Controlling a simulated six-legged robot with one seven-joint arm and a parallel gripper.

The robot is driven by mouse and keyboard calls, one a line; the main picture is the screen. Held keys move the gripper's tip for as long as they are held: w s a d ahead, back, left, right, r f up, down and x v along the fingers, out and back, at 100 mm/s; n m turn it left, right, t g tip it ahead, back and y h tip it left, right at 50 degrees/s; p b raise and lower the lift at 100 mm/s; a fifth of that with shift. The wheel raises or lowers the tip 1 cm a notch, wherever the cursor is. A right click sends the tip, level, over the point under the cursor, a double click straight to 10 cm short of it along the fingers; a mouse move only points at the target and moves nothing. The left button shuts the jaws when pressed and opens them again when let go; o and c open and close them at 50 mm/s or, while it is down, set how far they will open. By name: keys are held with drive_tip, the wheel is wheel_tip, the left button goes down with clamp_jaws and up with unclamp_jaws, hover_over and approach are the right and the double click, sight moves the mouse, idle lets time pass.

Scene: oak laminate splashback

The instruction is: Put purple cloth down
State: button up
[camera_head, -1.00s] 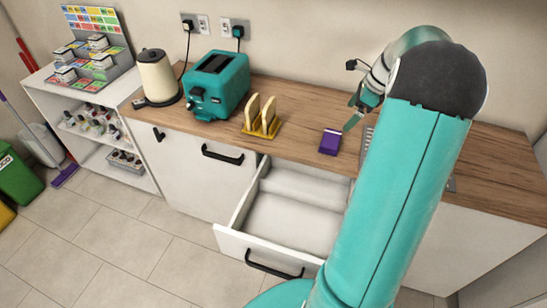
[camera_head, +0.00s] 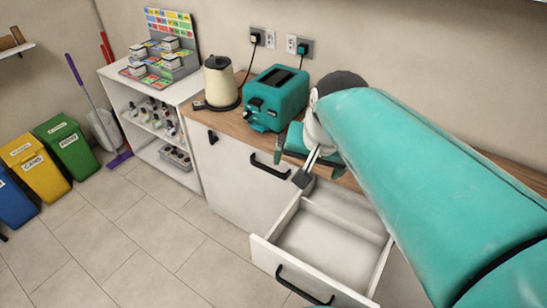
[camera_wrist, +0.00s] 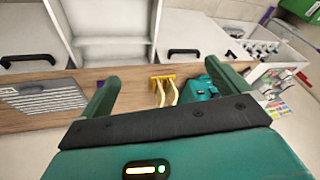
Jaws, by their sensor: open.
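The purple cloth (camera_wrist: 99,84) shows only as a small purple patch on the wooden counter in the wrist view, mostly hidden behind my left finger. In the head view my arm hides it. My gripper (camera_wrist: 165,75) is open, with nothing between its fingers, and points down over the counter edge and drawer side. In the head view my gripper (camera_head: 297,165) is at the counter's front edge, just above the open drawer (camera_head: 267,259).
A yellow toast rack (camera_wrist: 163,78) with slices stands beyond my fingers. A teal toaster (camera_head: 278,97) and cream kettle (camera_head: 221,83) stand on the counter (camera_head: 232,122). A metal grille (camera_wrist: 45,97) lies at the left in the wrist view. Bins (camera_head: 66,147) stand far left, with clear floor between.

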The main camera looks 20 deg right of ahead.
drive_tip(key=s+a+f+n+t, duration=0.1)
drive_tip(key=s+a+n, duration=0.4)
drive_tip(key=s+n, duration=0.1)
drive_tip(key=shift+a+f, duration=0.15)
drive_tip(key=shift+f, duration=0.15)
drive_tip(key=shift+s, duration=0.1)
